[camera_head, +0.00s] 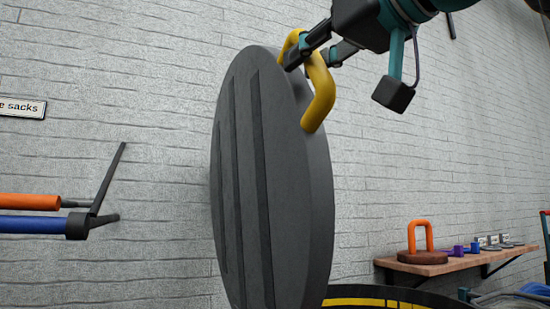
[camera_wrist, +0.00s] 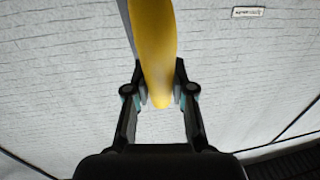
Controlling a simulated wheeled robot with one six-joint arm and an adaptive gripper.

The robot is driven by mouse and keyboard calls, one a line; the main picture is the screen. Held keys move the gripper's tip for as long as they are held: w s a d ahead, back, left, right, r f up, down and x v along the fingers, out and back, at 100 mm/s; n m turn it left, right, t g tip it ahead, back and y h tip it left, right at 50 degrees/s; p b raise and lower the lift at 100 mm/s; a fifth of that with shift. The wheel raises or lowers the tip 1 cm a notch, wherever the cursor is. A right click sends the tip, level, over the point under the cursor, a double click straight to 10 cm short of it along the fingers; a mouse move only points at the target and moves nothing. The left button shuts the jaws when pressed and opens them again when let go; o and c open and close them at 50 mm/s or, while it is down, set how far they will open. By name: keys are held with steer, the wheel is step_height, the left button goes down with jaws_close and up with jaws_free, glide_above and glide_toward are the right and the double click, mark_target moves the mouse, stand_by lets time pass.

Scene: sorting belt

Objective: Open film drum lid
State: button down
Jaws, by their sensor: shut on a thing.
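The film drum lid (camera_head: 275,190) is a dark grey ribbed disc, standing nearly upright and edge-on in the head view. A yellow handle (camera_head: 321,92) is fixed to its upper right rim. My gripper (camera_head: 296,58) is shut on the upper part of this handle. In the wrist view the yellow handle (camera_wrist: 155,50) runs between the two fingers of my gripper (camera_wrist: 160,92). The drum's dark rim with yellow markings (camera_head: 375,301) shows at the bottom, below the lid. The drum's inside is hidden.
A wooden shelf (camera_head: 435,263) on the right wall holds an orange-handled object (camera_head: 420,238) and small purple and grey pieces. Orange and blue bars (camera_head: 40,213) with a dark lever stick in from the left. A white brick wall stands behind.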

steer(key=shift+a+f, duration=0.1)
steer(key=shift+f, duration=0.15)
stand_by(0.3)
steer(key=c, duration=1.1)
jaws_free()
steer(key=shift+o, duration=0.7)
steer(key=shift+r, duration=0.15)
steer(key=shift+d, duration=0.2)
